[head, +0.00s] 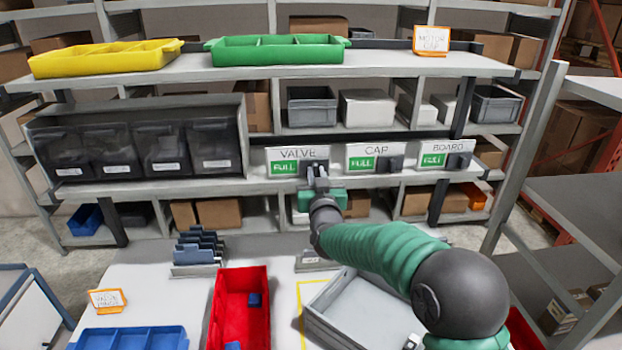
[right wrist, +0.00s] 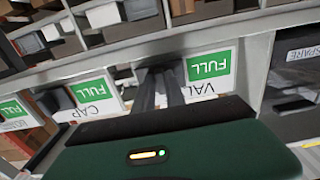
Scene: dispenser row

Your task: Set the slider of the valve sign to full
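The valve sign (head: 297,153) is a white plate on the front edge of the middle shelf. Its green FULL field (head: 284,168) shows on the left half. Its dark slider (head: 324,164) sits at the right half, partly hidden behind my right gripper (head: 317,172). In the right wrist view the sign appears upside down (right wrist: 203,88), with FULL uncovered. The dark fingers of that gripper (right wrist: 160,88) reach up to the slider, close together; whether they grip it or only touch it I cannot tell. My left gripper is not in view.
The cap sign (head: 376,151) and board sign (head: 447,149) stand to the right, both showing FULL with dark sliders at their right. Dark bins (head: 140,145) stand left of the valve sign. Below are a red bin (head: 225,310) and a grey tray (head: 350,300) on the table.

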